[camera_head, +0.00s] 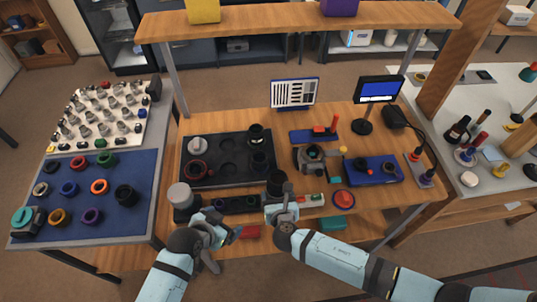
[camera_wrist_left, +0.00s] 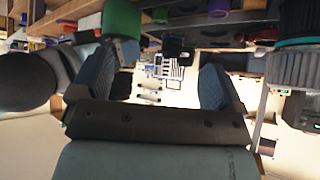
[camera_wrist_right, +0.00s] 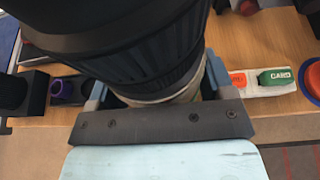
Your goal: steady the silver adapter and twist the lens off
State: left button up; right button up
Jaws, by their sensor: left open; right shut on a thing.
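A black ribbed lens (camera_wrist_right: 130,45) fills the upper part of the right wrist view. The pale silver adapter (camera_wrist_right: 175,97) shows as a band at its lower end. My right gripper (camera_wrist_right: 155,96) is shut around this band, one finger on each side. In the head view the black lens (camera_head: 276,182) stands at the table's front part, just beyond my right gripper (camera_head: 285,207). My left gripper (camera_head: 225,231) is open and empty, to the left of the lens at the front edge. In the left wrist view nothing lies between its fingers (camera_wrist_left: 155,80).
A dark tray (camera_head: 228,178) with several parts lies behind. A grey-topped canister (camera_head: 181,194) stands left of my left gripper. A labelled strip (camera_head: 312,199) and a red round button (camera_head: 344,199) lie right of the lens. A blue mat (camera_head: 103,169) holds several rings.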

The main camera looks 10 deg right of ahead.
pick_arm(q)
jog(key=w+d+r+m+g, duration=0.1)
jog(key=w+d+r+m, duration=0.1)
jog(key=d, duration=0.1)
jog(key=w+d+r+m+g, duration=0.2)
jog(key=w+d+m, duration=0.1)
jog(key=d, duration=0.1)
jog(key=w+d+r+m+g, duration=0.2)
jog(key=d+m, duration=0.1)
jog(key=shift+w+d+r+h, duration=0.3)
jog(key=shift+w+r, duration=0.05)
jog(key=m+g+y, duration=0.3)
jog(key=m+g, duration=0.1)
jog(key=m, duration=0.4)
send_near(278, 177)
jog(key=x, duration=1.2)
jog(key=shift+f, duration=0.1)
jog(key=shift+c, duration=0.4)
jog(key=c, duration=1.1)
jog(key=shift+w+n+t, duration=0.1)
jog(key=shift+n+t, duration=0.5)
jog(key=shift+n, duration=0.9)
